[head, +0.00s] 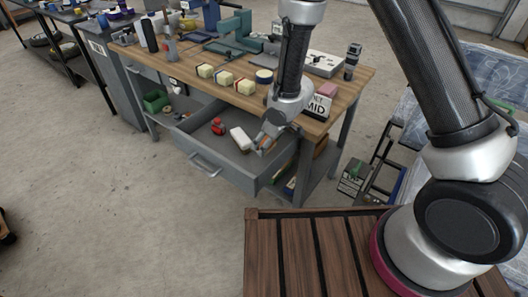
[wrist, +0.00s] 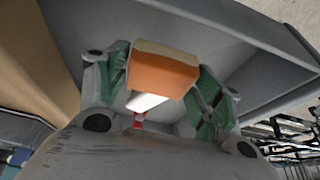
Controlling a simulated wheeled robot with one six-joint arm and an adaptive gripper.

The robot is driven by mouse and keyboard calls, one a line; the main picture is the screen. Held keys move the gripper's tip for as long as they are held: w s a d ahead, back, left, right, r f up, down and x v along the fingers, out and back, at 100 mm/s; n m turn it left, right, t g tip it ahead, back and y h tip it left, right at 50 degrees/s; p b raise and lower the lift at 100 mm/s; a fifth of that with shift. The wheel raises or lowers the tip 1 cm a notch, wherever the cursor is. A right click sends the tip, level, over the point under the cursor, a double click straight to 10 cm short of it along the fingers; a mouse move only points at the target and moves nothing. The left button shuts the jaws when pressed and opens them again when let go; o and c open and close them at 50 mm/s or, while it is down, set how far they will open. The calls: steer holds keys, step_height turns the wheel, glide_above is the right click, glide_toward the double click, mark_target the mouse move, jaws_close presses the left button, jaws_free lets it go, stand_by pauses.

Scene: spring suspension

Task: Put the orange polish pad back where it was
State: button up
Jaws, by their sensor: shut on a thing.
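The orange polish pad (wrist: 162,74) is a block with an orange face and a paler layer along one edge. My gripper (wrist: 160,85) is shut on it, with a green-lined finger at each side. I cannot tell whether the pad touches the drawer floor. A white block (head: 240,138) and a red item (head: 218,126) lie in the drawer to the left of my gripper.
The wooden workbench (head: 195,80) is above the drawer. The drawer's left part has free floor.

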mark_target(266, 159)
steer(key=shift+f, duration=2.45)
steer(key=shift+f, duration=0.15)
steer(key=o, duration=0.9)
